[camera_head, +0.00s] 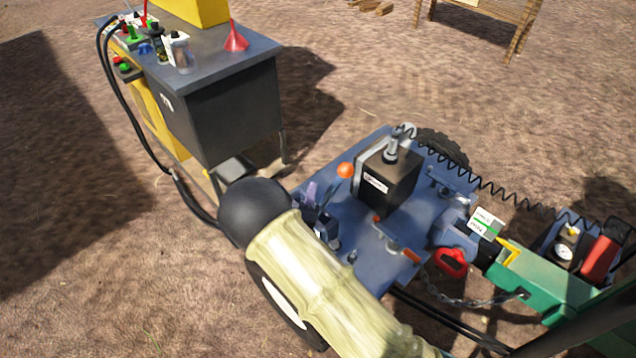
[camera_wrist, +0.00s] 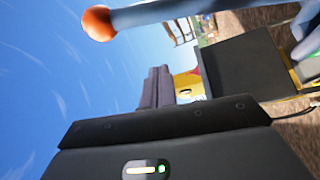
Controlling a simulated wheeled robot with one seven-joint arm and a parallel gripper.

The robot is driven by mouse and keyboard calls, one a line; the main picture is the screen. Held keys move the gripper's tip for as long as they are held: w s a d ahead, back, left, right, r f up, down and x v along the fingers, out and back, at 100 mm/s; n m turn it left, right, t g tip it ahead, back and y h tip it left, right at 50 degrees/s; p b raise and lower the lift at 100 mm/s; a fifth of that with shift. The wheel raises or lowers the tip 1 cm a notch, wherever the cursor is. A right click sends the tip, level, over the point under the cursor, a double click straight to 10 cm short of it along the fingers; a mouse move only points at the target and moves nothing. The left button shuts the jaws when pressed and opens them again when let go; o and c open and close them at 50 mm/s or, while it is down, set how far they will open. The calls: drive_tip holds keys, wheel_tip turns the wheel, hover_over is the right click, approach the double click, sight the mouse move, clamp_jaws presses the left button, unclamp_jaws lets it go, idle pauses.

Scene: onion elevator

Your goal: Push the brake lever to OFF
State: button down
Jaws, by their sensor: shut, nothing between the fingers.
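The brake lever appears to be the blue-grey lever with an orange ball knob (camera_head: 346,170), at the left of the dark box on the blue trailer deck. In the wrist view its orange knob (camera_wrist: 96,23) is at the upper left, with its bar running right along the top edge. My gripper (camera_head: 311,190) is partly hidden behind my arm, a little left of the knob. Its purple-grey fingers (camera_wrist: 158,72) are shut and empty in the wrist view. A gap shows between them and the lever there. No ON or OFF marking is readable.
A dark box (camera_head: 386,187) with a coiled cable stands on the blue deck (camera_head: 352,143). An orange-handled lever (camera_head: 411,256) is nearer the front. A red handle (camera_head: 452,262) and green drawbar (camera_head: 545,290) are at right. A workbench (camera_head: 225,75) stands behind left.

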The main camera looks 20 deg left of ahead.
drive_tip(key=s, duration=0.3)
drive_tip(key=s+f, duration=0.1)
drive_tip(key=s, duration=0.1)
drive_tip(key=shift+s+d, duration=0.2)
drive_tip(key=shift+d, duration=0.2)
drive_tip(key=shift+a, duration=0.1)
